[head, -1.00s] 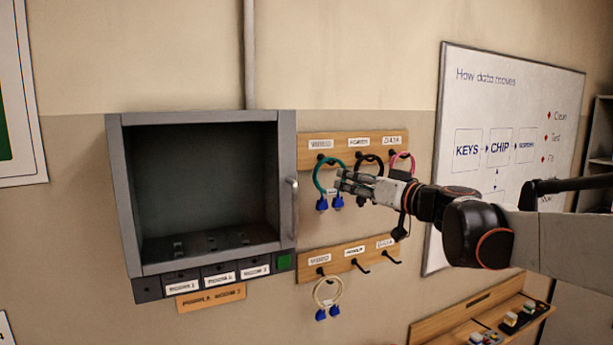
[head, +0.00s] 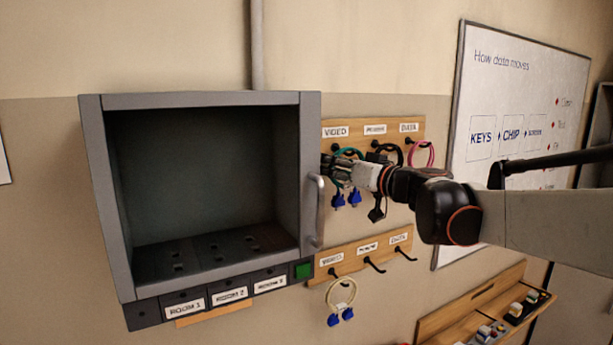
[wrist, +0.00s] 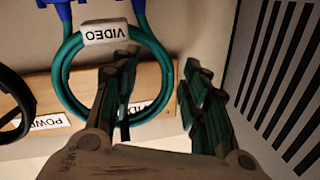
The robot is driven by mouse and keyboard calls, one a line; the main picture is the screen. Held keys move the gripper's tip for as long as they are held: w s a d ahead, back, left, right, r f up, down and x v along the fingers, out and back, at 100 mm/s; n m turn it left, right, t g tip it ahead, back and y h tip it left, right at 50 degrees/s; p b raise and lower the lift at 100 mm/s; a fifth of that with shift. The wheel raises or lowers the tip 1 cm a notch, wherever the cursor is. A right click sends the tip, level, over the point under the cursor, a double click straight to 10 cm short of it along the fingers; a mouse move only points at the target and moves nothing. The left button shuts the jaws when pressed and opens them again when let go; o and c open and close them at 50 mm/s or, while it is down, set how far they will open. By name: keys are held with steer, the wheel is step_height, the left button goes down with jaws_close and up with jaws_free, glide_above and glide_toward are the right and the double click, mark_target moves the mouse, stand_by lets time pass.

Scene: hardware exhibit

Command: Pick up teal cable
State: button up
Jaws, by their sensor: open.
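The teal cable hangs as a loop from the upper wooden rack (head: 375,130) under a VIDEO label, with blue plugs (head: 355,198) at its lower ends. In the wrist view, which is upside down, the teal cable (wrist: 60,85) carries a white VIDEO tag (wrist: 106,33). My gripper (head: 340,166) is at the loop, partly covering it in the head view. In the wrist view my gripper (wrist: 158,65) is open; one finger overlaps the loop's inside and the other is beyond its right side. That side appears between the fingers; contact is unclear.
The open grey cabinet (head: 311,130) with its handle stands close left of my gripper. A black cable (head: 397,150) and a pink cable (head: 431,155) hang to the right. A cream cable (head: 341,290) hangs from the lower rack (head: 345,264).

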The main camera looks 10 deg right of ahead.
steer(key=shift+s+d+r, duration=0.1)
steer(key=shift+s+r, duration=0.1)
steer(key=shift+s, duration=0.05)
steer(key=c, duration=0.4)
steer(key=shift+w+f, duration=0.1)
steer(key=shift+w, duration=0.15)
jaws_close()
steer(key=shift+s, duration=0.15)
